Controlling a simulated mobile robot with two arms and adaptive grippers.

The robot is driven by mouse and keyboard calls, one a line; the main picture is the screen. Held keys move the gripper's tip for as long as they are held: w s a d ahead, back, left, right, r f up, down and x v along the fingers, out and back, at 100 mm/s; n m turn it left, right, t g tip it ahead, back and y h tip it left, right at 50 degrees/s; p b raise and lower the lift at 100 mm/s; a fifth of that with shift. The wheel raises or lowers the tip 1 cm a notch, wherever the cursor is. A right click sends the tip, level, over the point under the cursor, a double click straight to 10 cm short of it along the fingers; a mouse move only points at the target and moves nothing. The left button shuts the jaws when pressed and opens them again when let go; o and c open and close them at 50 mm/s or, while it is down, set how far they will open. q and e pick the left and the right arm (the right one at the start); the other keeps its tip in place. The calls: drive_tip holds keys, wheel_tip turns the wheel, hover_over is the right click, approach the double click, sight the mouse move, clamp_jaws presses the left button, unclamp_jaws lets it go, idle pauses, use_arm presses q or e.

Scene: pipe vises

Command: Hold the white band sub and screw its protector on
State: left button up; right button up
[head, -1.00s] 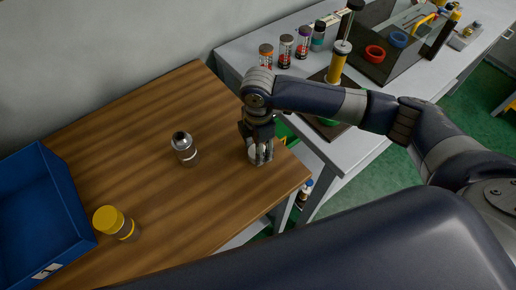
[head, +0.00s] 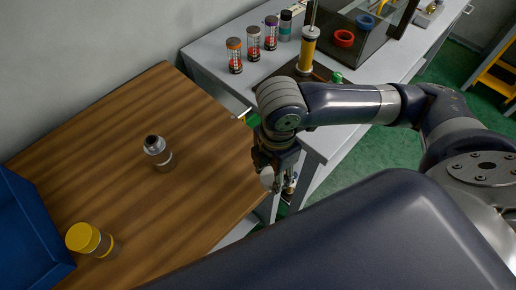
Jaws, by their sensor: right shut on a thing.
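A silver-grey sub (head: 158,154) with a dark top stands upright on the wooden table (head: 120,130); its band colour is hard to make out. My right gripper (head: 272,178) is at the table's right edge, to the right of the sub and apart from it. It is shut on a small whitish piece (head: 267,178), possibly the protector, mostly hidden by the fingers. My left gripper is not in view.
A sub with a yellow cap (head: 88,239) stands at the lower left beside a blue bin (head: 28,225). The grey bench (head: 222,62) behind holds several banded cans, a yellow cylinder (head: 306,52) and a red ring (head: 344,38).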

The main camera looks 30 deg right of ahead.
drive_tip(key=shift+s+d+r, duration=0.1)
drive_tip(key=shift+s+d, duration=0.15)
drive_tip(key=shift+s, duration=0.65)
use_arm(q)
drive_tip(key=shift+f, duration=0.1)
